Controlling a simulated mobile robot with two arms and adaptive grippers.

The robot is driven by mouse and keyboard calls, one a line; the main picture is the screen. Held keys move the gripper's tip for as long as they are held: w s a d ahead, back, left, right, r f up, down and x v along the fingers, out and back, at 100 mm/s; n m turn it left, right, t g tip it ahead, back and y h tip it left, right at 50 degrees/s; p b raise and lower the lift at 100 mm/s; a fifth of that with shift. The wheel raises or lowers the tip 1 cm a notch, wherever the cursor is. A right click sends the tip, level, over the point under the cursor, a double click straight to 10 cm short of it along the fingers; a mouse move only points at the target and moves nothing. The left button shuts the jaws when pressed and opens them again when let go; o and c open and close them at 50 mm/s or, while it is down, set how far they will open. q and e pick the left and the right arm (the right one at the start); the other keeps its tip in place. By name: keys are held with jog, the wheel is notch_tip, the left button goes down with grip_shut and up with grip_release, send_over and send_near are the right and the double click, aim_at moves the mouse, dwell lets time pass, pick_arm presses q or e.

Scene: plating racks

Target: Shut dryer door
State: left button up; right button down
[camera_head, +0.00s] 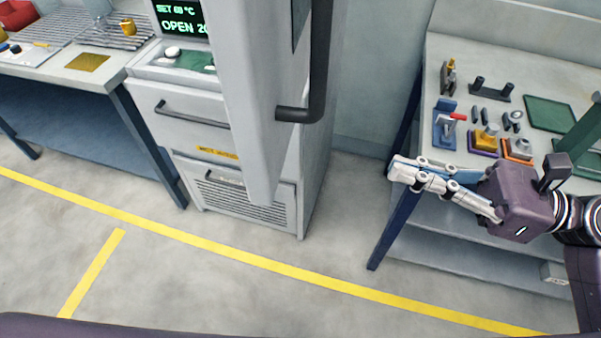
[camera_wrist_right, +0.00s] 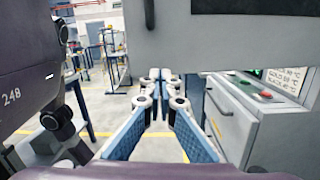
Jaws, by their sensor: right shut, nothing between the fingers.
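The dryer door (camera_head: 245,90) is a light grey panel that stands open, swung out toward me in the head view. A dark bar handle (camera_head: 319,65) is on its right side. The dryer body (camera_head: 312,150) is behind it, and its display (camera_head: 182,20) reads OPEN. My right gripper (camera_head: 394,169) is shut and empty, to the right of the door and apart from it, pointing left. In the right wrist view the shut fingers (camera_wrist_right: 160,76) point forward beneath the door (camera_wrist_right: 230,38), whose handle (camera_wrist_right: 149,12) shows at the top. My left gripper is out of view.
A bench (camera_head: 428,75) with small fixtures and a green mat (camera_head: 548,113) stands right, below and behind my right arm. Another table (camera_head: 52,68) with racks is at left. Open floor with yellow lines (camera_head: 210,243) lies in front of the dryer.

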jog(key=s+f+n+g+h, duration=0.1)
jog(key=s+n+g, duration=0.1)
jog(key=p, duration=0.7)
send_near(278, 172)
jog(key=a, duration=0.5)
jog(key=shift+w+a+r, duration=0.2)
jog(key=shift+w+a, duration=0.05)
jog(key=shift+w, duration=0.15)
jog(key=shift+w+a+f, duration=0.1)
jog(key=shift+a+f, duration=0.2)
jog(key=shift+a, duration=0.45)
